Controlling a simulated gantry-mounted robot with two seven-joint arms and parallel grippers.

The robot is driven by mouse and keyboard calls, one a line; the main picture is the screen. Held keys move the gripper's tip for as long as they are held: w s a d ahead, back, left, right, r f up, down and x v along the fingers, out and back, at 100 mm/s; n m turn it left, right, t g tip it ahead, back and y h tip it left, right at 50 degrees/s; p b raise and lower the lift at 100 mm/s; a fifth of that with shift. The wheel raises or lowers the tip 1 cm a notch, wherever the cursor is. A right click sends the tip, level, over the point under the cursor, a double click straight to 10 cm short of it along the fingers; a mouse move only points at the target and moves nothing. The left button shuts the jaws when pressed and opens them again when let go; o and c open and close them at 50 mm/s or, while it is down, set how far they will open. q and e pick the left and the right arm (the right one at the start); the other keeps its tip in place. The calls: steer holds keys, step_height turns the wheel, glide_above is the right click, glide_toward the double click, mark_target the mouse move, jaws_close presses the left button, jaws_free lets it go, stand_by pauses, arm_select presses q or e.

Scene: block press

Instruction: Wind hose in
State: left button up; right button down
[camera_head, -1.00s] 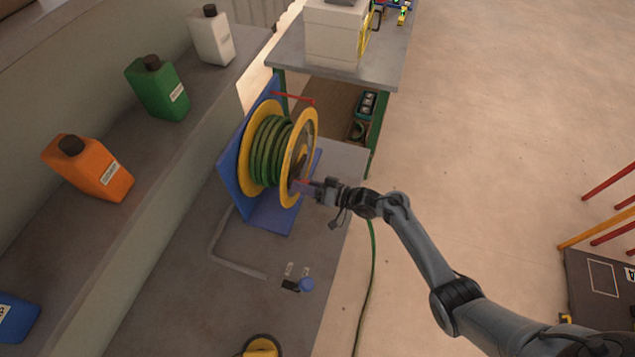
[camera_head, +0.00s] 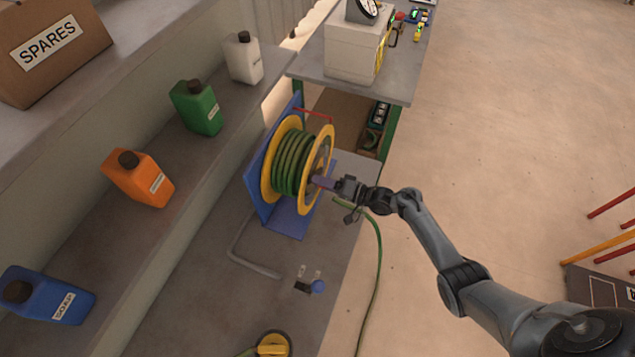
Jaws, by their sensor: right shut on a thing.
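The hose reel has yellow rims (camera_head: 322,168) and a blue stand (camera_head: 287,221), and sits on the grey bench. Several turns of green hose (camera_head: 291,163) are wound on it. A loose length of the hose (camera_head: 378,262) hangs over the bench's right edge toward the floor. My right gripper (camera_head: 334,184) is at the reel's right face, shut on the crank handle (camera_head: 321,181), which is mostly hidden by the fingers. My left gripper is not in view.
A shelf on the left holds white (camera_head: 243,60), green (camera_head: 197,107), orange (camera_head: 139,178) and blue (camera_head: 50,296) bottles. A bent grey pipe (camera_head: 245,259), a blue-knobbed valve (camera_head: 316,287) and a yellow round item (camera_head: 273,345) are on the bench.

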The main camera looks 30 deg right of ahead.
steer(key=c, duration=0.7)
jaws_free()
steer(key=shift+o, duration=0.2)
steer(key=shift+s+d, duration=0.1)
steer(key=v, duration=1)
steer(key=shift+s+d, duration=0.2)
steer(key=shift+s, duration=0.05)
